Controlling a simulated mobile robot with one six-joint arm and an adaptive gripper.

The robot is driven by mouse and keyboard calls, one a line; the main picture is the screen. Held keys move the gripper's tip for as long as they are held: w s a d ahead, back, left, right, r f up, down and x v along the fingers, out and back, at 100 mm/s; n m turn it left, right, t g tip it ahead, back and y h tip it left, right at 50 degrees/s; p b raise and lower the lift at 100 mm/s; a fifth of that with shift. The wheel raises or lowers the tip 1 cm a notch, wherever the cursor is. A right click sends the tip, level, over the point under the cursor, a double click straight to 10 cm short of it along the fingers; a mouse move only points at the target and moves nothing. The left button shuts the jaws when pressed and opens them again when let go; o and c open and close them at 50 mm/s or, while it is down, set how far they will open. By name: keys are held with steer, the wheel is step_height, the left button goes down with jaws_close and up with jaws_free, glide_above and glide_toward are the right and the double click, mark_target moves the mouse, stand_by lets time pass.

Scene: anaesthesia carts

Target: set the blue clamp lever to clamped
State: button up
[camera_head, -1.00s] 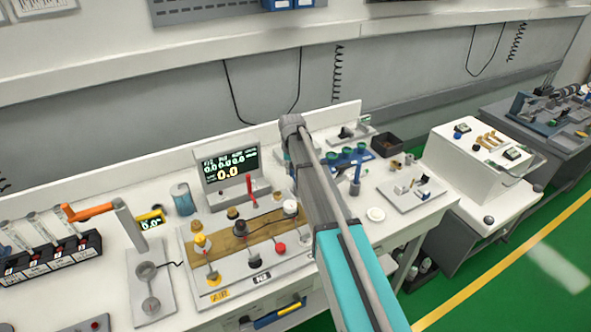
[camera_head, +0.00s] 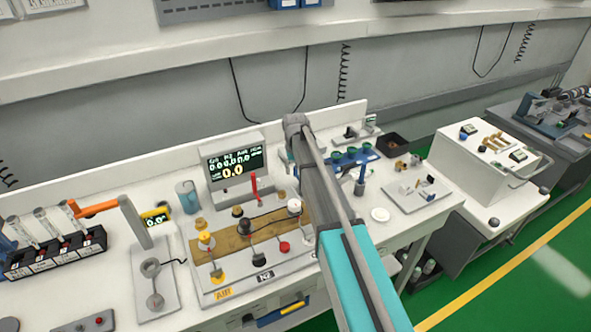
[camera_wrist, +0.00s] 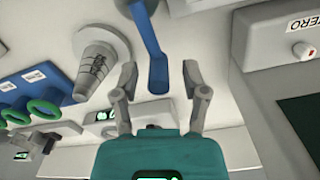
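The blue clamp lever (camera_wrist: 157,50) shows in the wrist view, coming down from the top edge and ending in a flat, rounded tip. My gripper (camera_wrist: 159,76) is open, with one grey finger on each side of the lever's lower end. Gaps show between the lever and both fingers, so neither appears to touch it. The lever's upper end and pivot are partly cut off by the frame. In the head view my arm hides the gripper, and I cannot tell the lever there for sure.
A grey stepped cone (camera_wrist: 95,62) stands left of the gripper, near a blue rack (camera_wrist: 33,87) with green rings. A grey housing marked ZERO (camera_wrist: 270,50) is close on the right. In the head view a display (camera_head: 235,165) and valve board (camera_head: 228,270) stand left of my arm.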

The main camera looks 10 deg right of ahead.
steer(key=shift+d, duration=0.15)
stand_by(0.3)
